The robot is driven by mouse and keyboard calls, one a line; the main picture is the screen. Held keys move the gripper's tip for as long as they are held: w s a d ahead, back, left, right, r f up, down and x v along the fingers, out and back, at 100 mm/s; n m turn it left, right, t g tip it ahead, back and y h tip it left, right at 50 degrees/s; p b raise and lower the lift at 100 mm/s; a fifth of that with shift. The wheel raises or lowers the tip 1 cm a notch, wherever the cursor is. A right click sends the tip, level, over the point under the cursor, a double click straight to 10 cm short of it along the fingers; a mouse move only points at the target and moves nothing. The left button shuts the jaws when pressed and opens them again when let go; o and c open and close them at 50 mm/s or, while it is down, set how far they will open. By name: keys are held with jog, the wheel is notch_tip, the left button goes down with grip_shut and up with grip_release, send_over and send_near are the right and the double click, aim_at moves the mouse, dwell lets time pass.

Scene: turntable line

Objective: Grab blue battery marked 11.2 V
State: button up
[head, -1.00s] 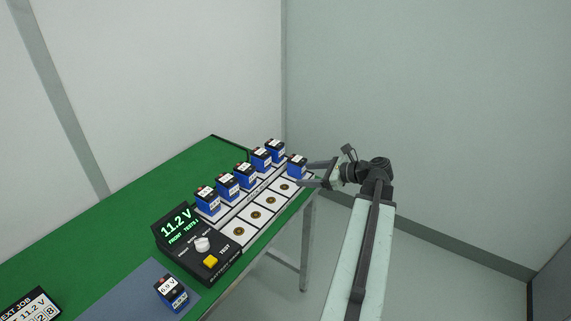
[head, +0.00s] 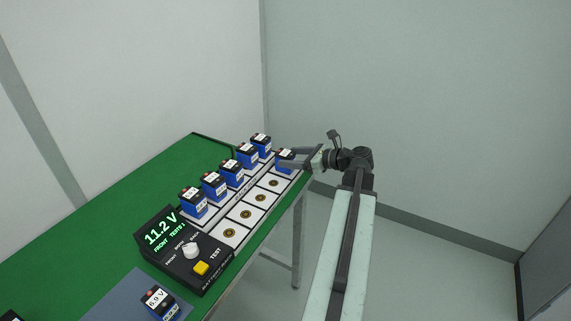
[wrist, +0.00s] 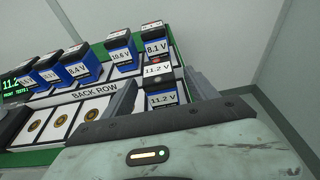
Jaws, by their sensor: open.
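The blue battery marked 11.2 V (head: 285,161) stands at the far end of the front row of the tester. In the wrist view its top and front labels both read 11.2 V (wrist: 161,99). My gripper (head: 287,157) is open and reaches in from the right. In the wrist view, one finger of my gripper (wrist: 160,86) is on each side of the battery. I cannot tell whether either finger touches it. The lower part of the battery is hidden behind my gripper's body in the wrist view.
Several blue batteries stand in the back row, including one marked 8.1 V (wrist: 155,47) just behind and one marked 10.6 V (wrist: 121,53). The tester display (head: 161,228) reads 11.2 V. Other front-row pads (head: 246,214) are empty. A 6.9 V battery (head: 160,302) sits on a grey mat.

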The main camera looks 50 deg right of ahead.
jog(key=x, duration=0.3)
grip_shut()
jog(key=shift+r, duration=0.1)
